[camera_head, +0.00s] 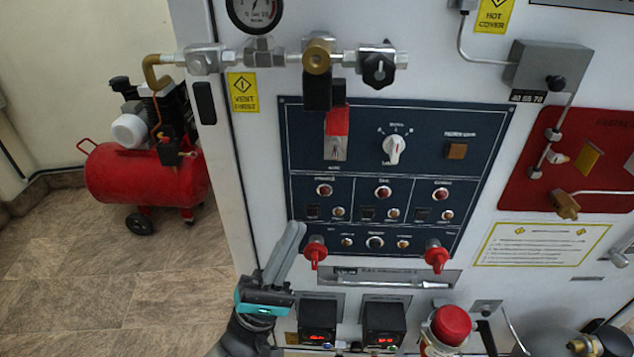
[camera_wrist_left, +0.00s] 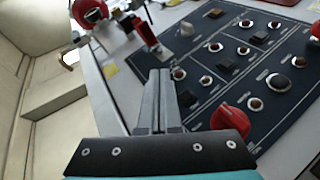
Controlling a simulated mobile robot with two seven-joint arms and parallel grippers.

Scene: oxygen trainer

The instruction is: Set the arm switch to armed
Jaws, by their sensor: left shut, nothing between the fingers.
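The arm switch (camera_head: 335,150) is a small toggle on a bright metal plate at the upper left of the dark blue panel. Its red guard (camera_head: 338,121) stands at the top of the plate, leaving the plate uncovered. Which way the lever points is too small to tell. My left gripper (camera_head: 298,228) is shut and empty, at the panel's lower left edge, below and left of the switch. In the left wrist view, the closed fingers (camera_wrist_left: 159,74) point toward the panel; the red guard (camera_wrist_left: 145,34) and switch plate (camera_wrist_left: 165,53) lie beyond the tips. My right gripper is not in view.
A white rotary knob (camera_head: 393,150) is right of the switch. Red knobs (camera_head: 315,252) (camera_head: 436,256) sit along the panel's lower edge, one close beside my left fingers. Pipework with a brass valve (camera_head: 318,57) juts out above. A red compressor (camera_head: 145,172) stands on the floor at left.

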